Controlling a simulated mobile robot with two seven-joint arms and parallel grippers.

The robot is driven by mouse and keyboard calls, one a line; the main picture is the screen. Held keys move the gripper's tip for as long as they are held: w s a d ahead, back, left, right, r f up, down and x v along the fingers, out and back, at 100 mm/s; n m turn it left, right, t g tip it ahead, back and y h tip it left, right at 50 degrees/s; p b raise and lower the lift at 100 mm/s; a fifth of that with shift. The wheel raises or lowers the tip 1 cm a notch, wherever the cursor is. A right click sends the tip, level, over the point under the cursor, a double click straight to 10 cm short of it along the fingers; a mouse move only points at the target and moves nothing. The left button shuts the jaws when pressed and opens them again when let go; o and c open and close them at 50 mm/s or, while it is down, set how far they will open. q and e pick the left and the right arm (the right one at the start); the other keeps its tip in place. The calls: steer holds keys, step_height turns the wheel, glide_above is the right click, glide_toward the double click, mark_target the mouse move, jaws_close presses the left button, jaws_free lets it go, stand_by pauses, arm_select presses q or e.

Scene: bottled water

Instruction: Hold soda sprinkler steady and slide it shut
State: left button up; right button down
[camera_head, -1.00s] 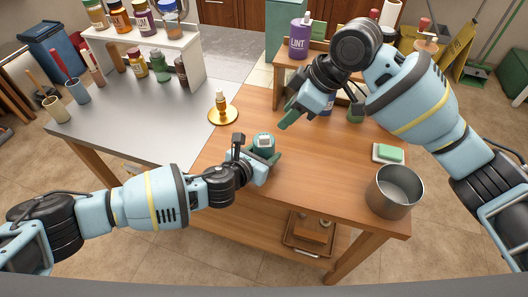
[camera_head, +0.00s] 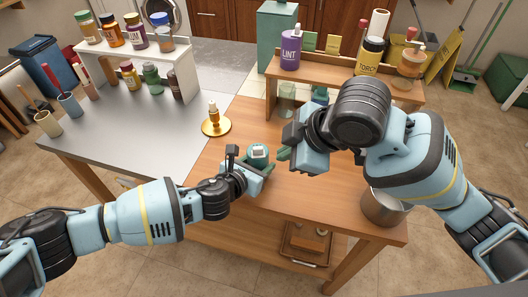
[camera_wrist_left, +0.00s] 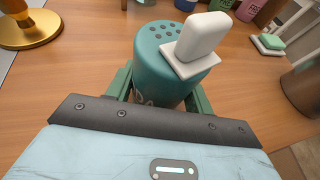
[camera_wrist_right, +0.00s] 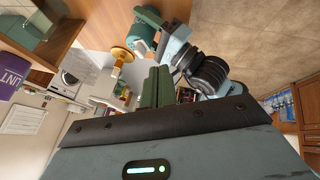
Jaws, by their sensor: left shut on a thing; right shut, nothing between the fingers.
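The soda sprinkler is a teal can (camera_head: 257,152) with a white slider on its top. In the left wrist view the sprinkler (camera_wrist_left: 163,72) stands upright between the green fingers of my left gripper (camera_wrist_left: 160,95), which is shut on it. Its white slider (camera_wrist_left: 199,40) sits on the right part of the lid, and several holes show bare beside it. My right gripper (camera_head: 284,154) is shut and empty, its tips just right of the sprinkler. In the right wrist view the shut fingers (camera_wrist_right: 157,86) are below the sprinkler (camera_wrist_right: 140,38) in the picture.
A gold candle holder (camera_head: 216,126) stands behind and left of the sprinkler. A metal pot (camera_head: 381,207) is at the right table edge, partly behind my right arm. A wooden shelf (camera_head: 340,76) with a purple bottle (camera_head: 290,51) stands at the back. The wooden table's middle is clear.

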steer(key=shift+s+d+r+n+t, duration=0.15)
steer(key=shift+s+t, duration=0.1)
steer(key=shift+s, duration=0.3)
steer(key=shift+s+a+r+n+t, duration=0.15)
steer(key=shift+s+t, duration=0.1)
steer(key=shift+s, duration=0.3)
steer(key=shift+d+f, duration=0.1)
glide_toward(256, 157)
step_height(256, 157, down, 4)
steer(key=a, duration=0.2)
steer(key=shift+w+f, duration=0.2)
steer(key=shift+w, duration=1)
